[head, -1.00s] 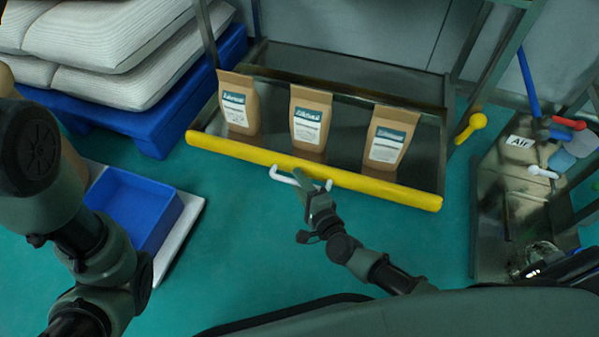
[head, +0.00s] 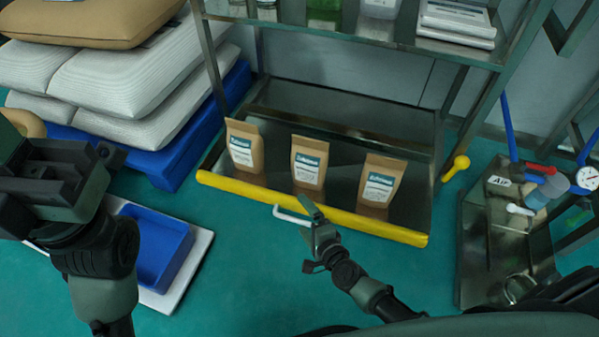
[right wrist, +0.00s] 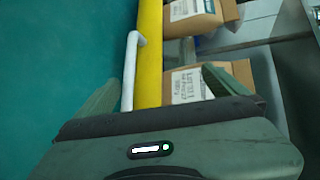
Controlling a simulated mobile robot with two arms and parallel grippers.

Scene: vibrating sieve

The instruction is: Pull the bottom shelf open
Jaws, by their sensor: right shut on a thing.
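The bottom shelf (head: 330,195) of the metal rack carries a yellow front bar (head: 250,190) and holds three brown paper bags, the middle one (head: 309,163) standing between the others. A white handle (head: 290,217) sticks out from the bar. My right gripper (head: 312,212) is at the right part of this handle and shut on it. In the right wrist view the handle (right wrist: 131,70) shows by the left finger, beside the yellow bar (right wrist: 149,55); the exact grip is hidden. The shelf projects in front of the rack legs. My left gripper (head: 60,180) is at the left, its fingers unclear.
A blue tray (head: 165,245) on a white base lies at the left. White sacks (head: 110,85) are stacked on a blue pallet (head: 185,150) behind it. A metal stand (head: 485,240) with an air hose is at the right. Green floor in front of the shelf is clear.

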